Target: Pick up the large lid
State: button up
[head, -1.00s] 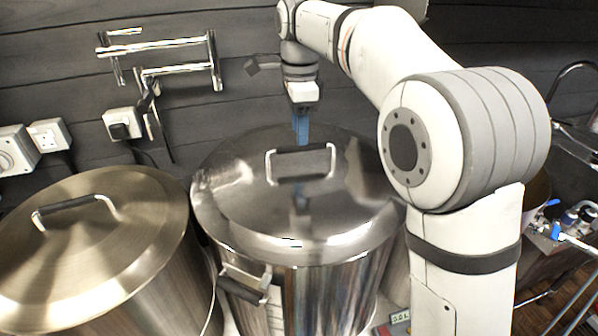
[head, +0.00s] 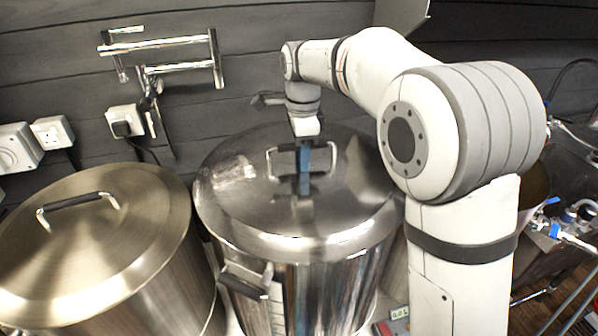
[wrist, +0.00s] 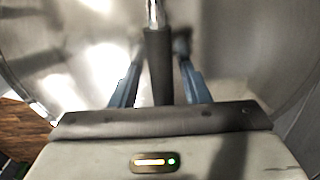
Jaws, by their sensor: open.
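The large lid (head: 240,205) is shiny steel and sits on the middle pot in the head view. Its black-sleeved handle (head: 286,162) stands up from the lid's middle. My gripper (head: 304,178) points down over the lid at the handle. In the wrist view, the dark handle grip (wrist: 158,65) runs between the two blue fingers of my gripper (wrist: 158,85), which are apart with gaps on both sides. The lid also fills the background of the wrist view (wrist: 85,65). Whether the fingertips touch the lid is hard to tell.
A second pot with a duller steel lid (head: 95,235) stands at the left. Wall sockets (head: 122,122) and a chrome pipe bracket (head: 160,55) are on the dark wall behind. Valves with blue levers (head: 565,232) are at the right.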

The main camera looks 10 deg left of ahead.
jog(key=shift+c, duration=0.5)
jog(key=shift+f, duration=0.1)
grip_shut()
jog(key=shift+r, duration=0.2)
